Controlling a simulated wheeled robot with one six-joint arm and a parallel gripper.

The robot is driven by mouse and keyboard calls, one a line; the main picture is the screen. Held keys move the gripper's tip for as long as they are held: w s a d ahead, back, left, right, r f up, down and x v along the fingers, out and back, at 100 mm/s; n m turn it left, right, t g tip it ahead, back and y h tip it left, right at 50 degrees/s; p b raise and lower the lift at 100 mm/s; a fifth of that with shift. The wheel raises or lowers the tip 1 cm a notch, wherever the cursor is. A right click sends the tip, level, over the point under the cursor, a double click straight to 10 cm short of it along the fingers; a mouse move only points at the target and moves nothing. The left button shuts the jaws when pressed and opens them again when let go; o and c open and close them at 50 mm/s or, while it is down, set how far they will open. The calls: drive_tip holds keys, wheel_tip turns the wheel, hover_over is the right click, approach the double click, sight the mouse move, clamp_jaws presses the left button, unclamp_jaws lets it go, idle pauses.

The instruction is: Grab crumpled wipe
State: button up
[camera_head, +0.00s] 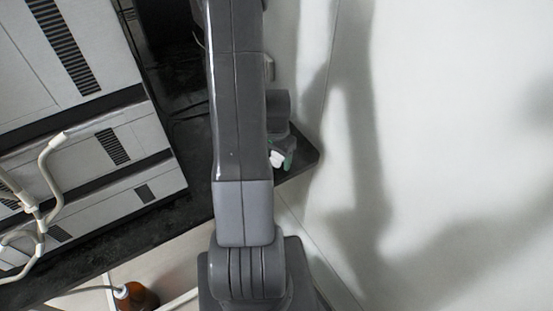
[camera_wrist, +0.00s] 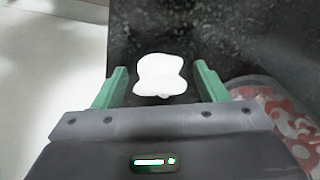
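A crumpled white wipe (camera_wrist: 160,75) lies on the dark worktop in the wrist view, midway between the fingers and slightly beyond their tips. My gripper (camera_wrist: 160,78) is open, with one green finger on each side of the wipe and a clear gap on both sides. In the head view the wipe (camera_head: 277,158) is a small white patch near the worktop's corner. My gripper (camera_head: 287,152) is mostly hidden there behind my arm.
The dark worktop (camera_head: 90,240) ends at a corner by my gripper, with pale floor (camera_head: 440,140) beyond. Grey vented instruments (camera_head: 110,150) stand on the left, with a white tubular stand (camera_head: 40,205). A brown bottle (camera_head: 136,296) is at lower left. A red patterned item (camera_wrist: 285,120) lies right of my gripper.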

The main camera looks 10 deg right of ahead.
drive_tip(key=c, duration=0.9)
